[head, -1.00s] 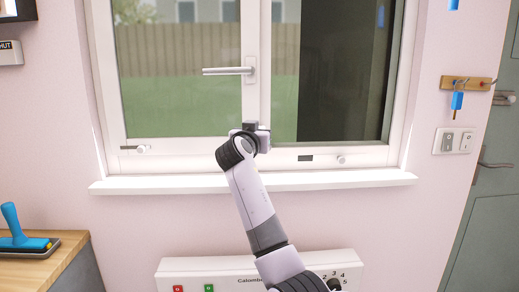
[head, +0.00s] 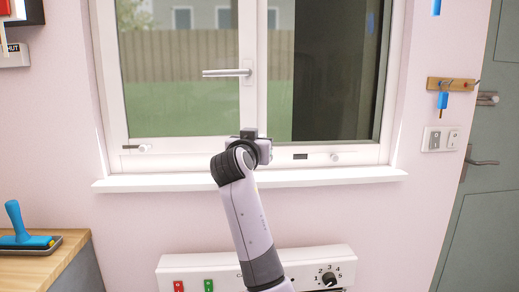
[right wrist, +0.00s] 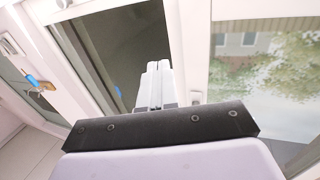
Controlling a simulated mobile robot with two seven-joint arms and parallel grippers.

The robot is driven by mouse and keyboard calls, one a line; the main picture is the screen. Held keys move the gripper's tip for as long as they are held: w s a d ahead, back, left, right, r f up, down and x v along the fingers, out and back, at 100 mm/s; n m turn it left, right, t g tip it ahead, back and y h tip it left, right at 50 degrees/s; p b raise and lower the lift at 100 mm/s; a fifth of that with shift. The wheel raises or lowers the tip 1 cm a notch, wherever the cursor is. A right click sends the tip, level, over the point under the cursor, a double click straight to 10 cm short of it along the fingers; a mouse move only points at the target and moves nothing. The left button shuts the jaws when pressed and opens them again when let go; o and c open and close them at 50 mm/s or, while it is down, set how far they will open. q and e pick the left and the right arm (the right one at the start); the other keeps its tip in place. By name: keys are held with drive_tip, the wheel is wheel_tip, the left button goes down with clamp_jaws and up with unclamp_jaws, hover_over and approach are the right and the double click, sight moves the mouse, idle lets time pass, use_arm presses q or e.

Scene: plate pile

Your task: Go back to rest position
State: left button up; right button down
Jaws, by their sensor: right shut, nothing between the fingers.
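My right arm rises from the bottom middle of the head view, and its gripper (head: 250,135) is in front of the lower window frame, largely hidden behind the wrist. In the right wrist view the two pale fingers (right wrist: 153,85) are together, with nothing between them. They point toward the window (right wrist: 255,75). I cannot tell whether the gripper touches the frame. The closed-looking window (head: 185,90) has a grey handle (head: 226,72) above the gripper. My left gripper is not in view.
A white sill (head: 335,175) juts out behind the arm. A white heater (head: 225,265) with buttons and a knob is below. At left is a wooden worktop (head: 40,268) with a blue-handled tool (head: 17,225). A hook rack (head: 450,84) and green door (head: 487,190) are at right.

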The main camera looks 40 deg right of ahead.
drive_tip(key=shift+s+a, duration=1)
drive_tip(key=shift+s, duration=0.25)
drive_tip(key=a+f+n+t+y, duration=0.1)
drive_tip(key=a+f+n+y, duration=0.25)
drive_tip(key=f, duration=0.65)
drive_tip(key=a+f+n+t+y+p, duration=0.1)
drive_tip(key=a+f+n+t+y, duration=0.25)
drive_tip(key=f, duration=0.65)
drive_tip(key=a+f+n+g+y, duration=0.1)
drive_tip(key=a+f+n+y, duration=0.25)
drive_tip(key=a+f, duration=0.4)
drive_tip(key=s+a+f+n+g+y, duration=0.1)
drive_tip(key=s+a+f+y, duration=0.1)
drive_tip(key=s+f, duration=0.4)
drive_tip(key=s+a+f+n+y, duration=0.1)
drive_tip(key=s+a+f, duration=0.4)
drive_tip(key=s, duration=0.5)
drive_tip(key=s+a+f+n+g+y+p, duration=0.1)
drive_tip(key=s+a+f+y, duration=0.2)
drive_tip(key=s+f, duration=0.4)
drive_tip(key=shift+s+a+f+g+y, duration=0.4)
drive_tip(key=shift+a+f, duration=0.2)
drive_tip(key=shift+f, duration=0.35)
